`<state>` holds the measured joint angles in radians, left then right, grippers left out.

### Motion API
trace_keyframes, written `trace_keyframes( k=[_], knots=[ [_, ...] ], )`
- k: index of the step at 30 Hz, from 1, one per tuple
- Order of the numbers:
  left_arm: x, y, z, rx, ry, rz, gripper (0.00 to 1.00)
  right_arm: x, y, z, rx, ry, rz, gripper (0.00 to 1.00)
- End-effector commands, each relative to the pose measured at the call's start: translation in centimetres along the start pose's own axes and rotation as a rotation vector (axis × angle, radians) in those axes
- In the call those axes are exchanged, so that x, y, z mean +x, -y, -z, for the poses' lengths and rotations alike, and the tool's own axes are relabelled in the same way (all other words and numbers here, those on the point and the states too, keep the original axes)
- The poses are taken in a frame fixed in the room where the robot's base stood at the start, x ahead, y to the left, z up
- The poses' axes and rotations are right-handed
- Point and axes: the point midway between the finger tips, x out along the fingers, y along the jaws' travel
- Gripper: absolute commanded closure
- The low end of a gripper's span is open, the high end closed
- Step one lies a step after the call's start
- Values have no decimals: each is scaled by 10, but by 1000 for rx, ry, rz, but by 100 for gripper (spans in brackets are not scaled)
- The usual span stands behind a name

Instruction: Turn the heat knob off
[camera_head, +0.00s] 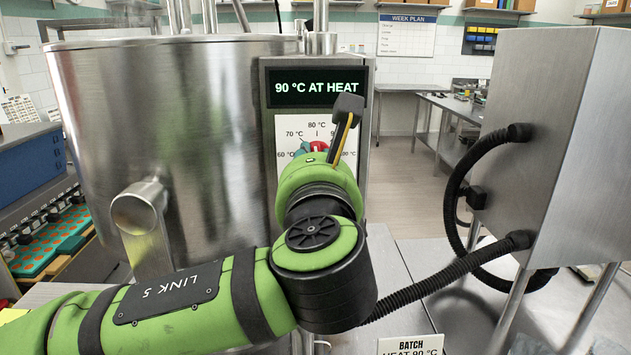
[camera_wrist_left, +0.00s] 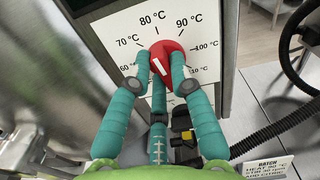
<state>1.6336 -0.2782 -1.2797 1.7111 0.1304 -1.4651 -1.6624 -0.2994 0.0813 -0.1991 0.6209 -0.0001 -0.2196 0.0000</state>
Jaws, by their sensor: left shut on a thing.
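The red heat knob (camera_wrist_left: 167,47) sits on a white dial plate (camera_wrist_left: 125,32) marked from 60 °C up past 100 °C. My left gripper (camera_wrist_left: 159,62) has its teal fingers closed around the knob's sides. No off mark is visible; the lower dial is hidden by the fingers. In the head view only a bit of the red knob (camera_head: 319,146) shows above my green wrist. The display (camera_head: 317,87) above reads "90 °C AT HEAT". My right gripper is out of view.
A large steel kettle (camera_head: 165,110) stands left of the control panel. A steel box (camera_head: 550,130) with black hoses (camera_head: 450,190) stands at the right. A batch card (camera_head: 411,346) reading "HEAT 90 °C" stands low in front.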

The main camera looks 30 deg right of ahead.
Motion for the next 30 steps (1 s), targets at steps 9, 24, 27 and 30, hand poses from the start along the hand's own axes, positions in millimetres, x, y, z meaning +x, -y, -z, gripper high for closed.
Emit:
trace_keyframes(
  k=[9,24,27,30],
  knots=[
    [0,-3,4,-305,5,-2,100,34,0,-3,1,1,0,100],
    [0,-4,5,-779,6,1,100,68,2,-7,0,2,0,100],
    [0,-4,5,-874,5,0,100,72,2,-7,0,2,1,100],
    [1,-4,5,-968,6,0,100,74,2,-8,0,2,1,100]
  ],
)
